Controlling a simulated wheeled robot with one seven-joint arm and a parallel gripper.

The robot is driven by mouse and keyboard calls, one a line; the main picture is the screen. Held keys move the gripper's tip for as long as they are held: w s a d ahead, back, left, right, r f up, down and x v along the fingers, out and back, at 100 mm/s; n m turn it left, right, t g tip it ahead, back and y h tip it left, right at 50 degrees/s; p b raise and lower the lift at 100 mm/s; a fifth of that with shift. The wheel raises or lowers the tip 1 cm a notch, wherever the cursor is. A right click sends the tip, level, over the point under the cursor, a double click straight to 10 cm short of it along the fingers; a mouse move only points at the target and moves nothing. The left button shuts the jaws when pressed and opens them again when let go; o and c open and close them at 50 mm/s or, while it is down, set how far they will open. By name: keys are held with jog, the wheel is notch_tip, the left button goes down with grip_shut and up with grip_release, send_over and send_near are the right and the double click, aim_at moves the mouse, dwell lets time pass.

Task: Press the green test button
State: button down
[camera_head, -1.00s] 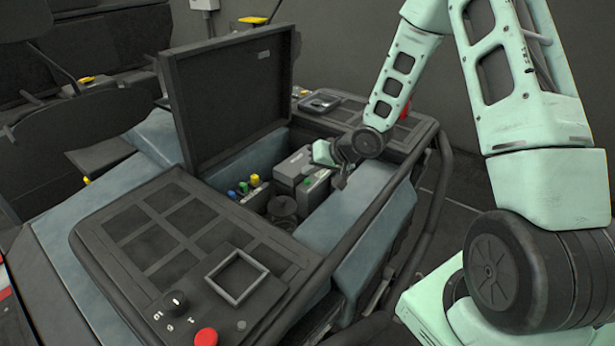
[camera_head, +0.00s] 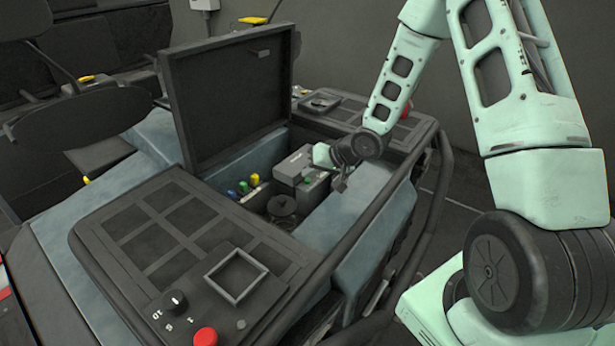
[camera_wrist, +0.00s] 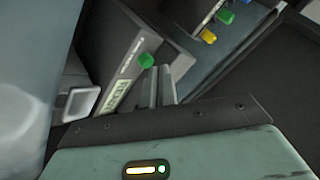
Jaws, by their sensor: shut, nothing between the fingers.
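The green test button (camera_wrist: 146,60) is a small round cap on the face of a dark grey box in the wrist view. In the head view the green button (camera_head: 307,180) sits on the box (camera_head: 312,190) inside the open compartment. My gripper (camera_wrist: 160,84) is shut and empty, its fingertips just below and right of the button in the wrist view. I cannot tell whether they touch it. In the head view my gripper (camera_head: 340,184) is at the right side of the box, partly hidden by my wrist.
Blue (camera_head: 231,194), green (camera_head: 244,187) and yellow (camera_head: 255,179) knobs stand in a row left of the box. A raised dark lid (camera_head: 230,90) stands behind the compartment. A red button (camera_head: 205,337) and a rotary knob (camera_head: 174,302) are on the front panel. A black tube rail (camera_head: 375,220) runs along the right.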

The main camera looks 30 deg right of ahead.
jog(key=shift+s+f+b, duration=0.25)
jog(key=shift+f+b, duration=0.05)
jog(key=shift+f, duration=0.2)
jog(key=shift+s+f+b, duration=0.25)
jog(key=shift+f, duration=0.2)
dwell(1.0)
jog(key=shift+r+p, duration=0.2)
jog(key=shift+p, duration=0.1)
jog(key=shift+w+r+p, duration=0.1)
jog(key=shift+p, duration=0.2)
jog(key=shift+r, duration=0.1)
jog(key=shift+w+r+p, duration=0.15)
jog(key=shift+r+p, duration=0.4)
jog(key=shift+p, duration=0.25)
notch_tip(320, 180, up, 4)
jog(key=p, duration=0.4)
jog(key=shift+w+r, duration=0.15)
jog(key=shift+r, duration=0.05)
